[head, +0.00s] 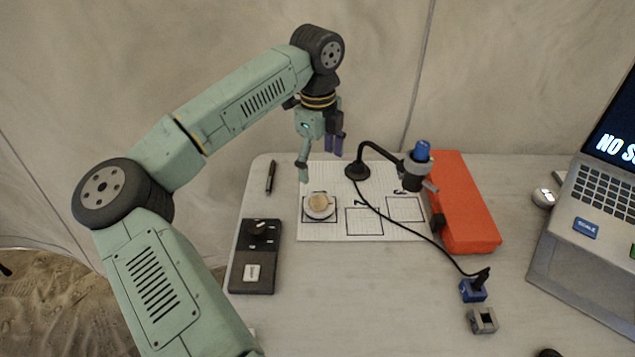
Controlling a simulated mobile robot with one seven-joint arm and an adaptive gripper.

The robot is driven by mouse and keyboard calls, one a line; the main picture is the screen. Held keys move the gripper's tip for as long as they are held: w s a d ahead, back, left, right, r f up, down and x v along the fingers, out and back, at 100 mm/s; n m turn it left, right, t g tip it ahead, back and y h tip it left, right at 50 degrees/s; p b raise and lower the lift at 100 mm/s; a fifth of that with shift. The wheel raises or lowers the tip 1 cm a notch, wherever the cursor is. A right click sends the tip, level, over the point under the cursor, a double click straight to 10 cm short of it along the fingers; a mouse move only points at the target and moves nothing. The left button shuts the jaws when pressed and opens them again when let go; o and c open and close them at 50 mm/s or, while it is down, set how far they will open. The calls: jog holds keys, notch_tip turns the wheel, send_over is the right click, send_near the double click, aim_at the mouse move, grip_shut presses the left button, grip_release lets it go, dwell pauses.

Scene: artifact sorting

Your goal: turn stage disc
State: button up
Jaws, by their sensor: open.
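A small pale round disc (331,212) sits in the left outlined square of a white gridded sheet (400,231). A beige round piece (318,203) lies on top of it. My gripper (321,165) is open and points down above the back edge of the sheet. It is behind and above the disc, apart from it, with nothing between its fingers.
A black gooseneck stand (374,148) holds a blue-topped device (421,152) over the sheet's right side. An orange case (465,205) lies to the right, then a laptop (590,240). A cable runs to a small blue block (473,291). A pen (270,177) lies at the back left.

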aim_at(317, 200)
jog(key=f+p, duration=0.1)
jog(key=f, duration=0.2)
jog(key=f+p, duration=0.1)
jog(key=f, duration=0.3)
jog(key=f+p, duration=0.1)
jog(key=f, duration=0.3)
jog(key=shift+a, duration=0.3)
jog(key=shift+c, duration=0.4)
jog(key=shift+r, duration=0.1)
jog(key=c, duration=1.1)
